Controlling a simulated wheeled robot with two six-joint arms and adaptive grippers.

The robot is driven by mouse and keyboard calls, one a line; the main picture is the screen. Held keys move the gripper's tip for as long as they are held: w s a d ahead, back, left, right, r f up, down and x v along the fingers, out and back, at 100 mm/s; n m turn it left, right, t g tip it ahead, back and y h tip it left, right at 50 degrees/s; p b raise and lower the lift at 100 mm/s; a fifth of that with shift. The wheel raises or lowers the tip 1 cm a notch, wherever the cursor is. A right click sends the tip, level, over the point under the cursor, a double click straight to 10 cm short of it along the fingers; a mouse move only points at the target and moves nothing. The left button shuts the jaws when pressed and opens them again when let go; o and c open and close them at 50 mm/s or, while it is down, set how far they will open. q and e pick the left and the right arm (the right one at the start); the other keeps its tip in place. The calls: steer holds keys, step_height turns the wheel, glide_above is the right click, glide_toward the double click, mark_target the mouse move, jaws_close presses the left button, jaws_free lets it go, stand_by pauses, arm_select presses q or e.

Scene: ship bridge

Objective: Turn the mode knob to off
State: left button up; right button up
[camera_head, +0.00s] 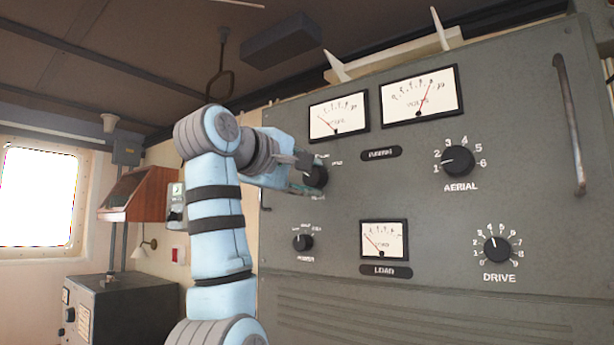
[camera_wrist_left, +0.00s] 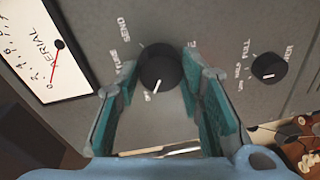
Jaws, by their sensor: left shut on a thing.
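The mode knob (camera_head: 316,177) is a black round knob on the grey radio panel, left of the "AERIAL" area in the head view. In the left wrist view the knob (camera_wrist_left: 160,66) sits between the fingers of my left gripper (camera_wrist_left: 163,88). My left gripper (camera_head: 306,178) is shut on the knob, with its teal pads on both sides.
A smaller power knob (camera_head: 302,242) sits below and also shows in the wrist view (camera_wrist_left: 268,67). Several meters, an aerial knob (camera_head: 457,161) and a drive knob (camera_head: 497,249) are on the panel. A handle (camera_head: 570,122) sticks out at right.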

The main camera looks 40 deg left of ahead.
arm_select(q)
steer(key=shift+n, duration=0.3)
steer(key=o, duration=1.2)
steer(key=shift+c, duration=0.2)
steer(key=s, duration=0.7)
steer(key=shift+s+d+r, duration=0.25)
steer(key=shift+d, duration=0.1)
steer(key=shift+w, duration=0.15)
